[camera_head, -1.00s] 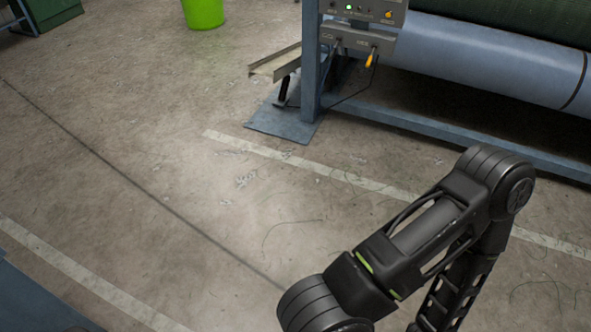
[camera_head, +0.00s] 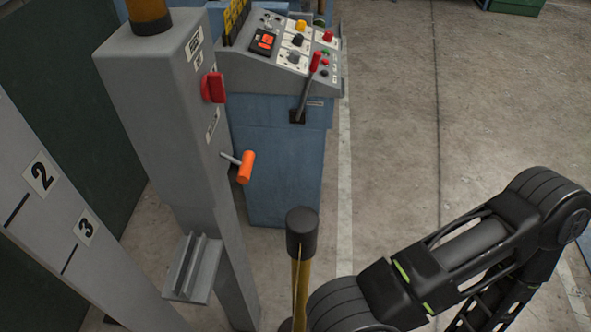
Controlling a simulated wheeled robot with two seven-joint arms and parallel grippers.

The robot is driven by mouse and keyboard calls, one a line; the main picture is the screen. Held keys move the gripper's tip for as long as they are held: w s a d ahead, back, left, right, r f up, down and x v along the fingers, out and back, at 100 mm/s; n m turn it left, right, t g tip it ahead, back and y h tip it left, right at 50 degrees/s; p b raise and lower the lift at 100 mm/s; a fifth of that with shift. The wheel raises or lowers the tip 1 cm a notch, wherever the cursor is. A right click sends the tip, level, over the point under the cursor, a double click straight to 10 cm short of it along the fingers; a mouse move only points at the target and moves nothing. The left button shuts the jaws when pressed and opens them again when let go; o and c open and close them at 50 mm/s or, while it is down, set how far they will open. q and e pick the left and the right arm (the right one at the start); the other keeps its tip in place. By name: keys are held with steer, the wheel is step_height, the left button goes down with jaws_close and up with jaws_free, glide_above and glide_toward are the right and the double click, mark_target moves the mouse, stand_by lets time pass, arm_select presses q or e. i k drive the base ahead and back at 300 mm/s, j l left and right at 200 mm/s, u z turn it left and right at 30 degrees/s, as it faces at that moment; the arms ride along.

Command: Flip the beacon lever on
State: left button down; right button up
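A grey post (camera_head: 150,90) stands at the left with an amber beacon (camera_head: 149,12) on top, partly cut off by the picture's upper edge. On its right-hand face are a red knob (camera_head: 213,87) and, lower down, a lever with an orange grip (camera_head: 246,167). The lever sticks out to the right on a short metal rod. Labels beside the red knob are too small to read. I cannot tell which control is the beacon's. Part of one of my arms shows at the lower right, apart from the post. Neither gripper is in view.
A blue console (camera_head: 283,160) stands behind the post, with several buttons and a red-handled lever (camera_head: 316,62). A yellow bollard with a black cap (camera_head: 301,232) stands in front. A numbered grey board (camera_head: 60,205) leans at the left.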

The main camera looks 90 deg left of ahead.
mark_target(246, 165)
steer(key=u, duration=0.5)
steer(key=i+u, duration=0.1)
steer(key=u, duration=1.3)
steer(key=i+l+u, duration=0.1)
steer(key=u, duration=0.4)
steer(key=l+u, duration=0.1)
steer(key=u, duration=0.35)
steer(key=i+u, duration=0.15)
steer(key=u, duration=0.7)
